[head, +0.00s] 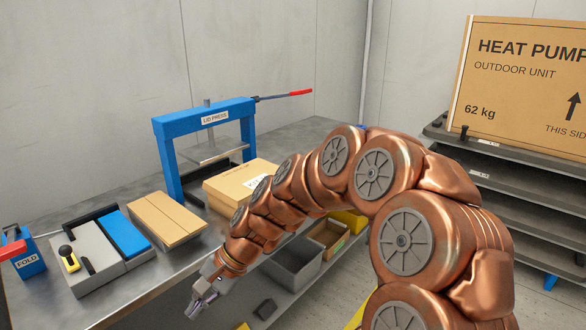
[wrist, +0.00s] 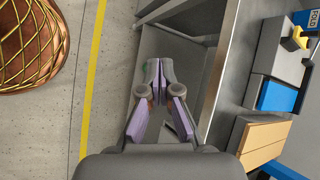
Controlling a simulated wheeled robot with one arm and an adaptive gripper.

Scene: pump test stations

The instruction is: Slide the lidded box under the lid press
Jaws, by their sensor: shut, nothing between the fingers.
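The lidded box (head: 238,187) is a tan carton with a white label on the bench. It is at the front right of the blue lid press (head: 204,118), and my arm hides part of it. The press has a grey plate under its blue crossbar and a red-tipped lever. I cannot tell whether the box reaches under the plate. My gripper (head: 197,306) is low, off the bench's front edge and away from the box. In the wrist view my gripper (wrist: 158,68) is shut and empty, with its fingertips together.
A flat brown cardboard piece (head: 167,219), a blue block (head: 123,234) and a grey fixture (head: 93,260) lie along the bench (head: 174,272). A blue FOLD stand (head: 25,255) is at far left. Grey bins (head: 292,268) are below. A shelf rack (head: 510,160) holds a large carton (head: 520,85).

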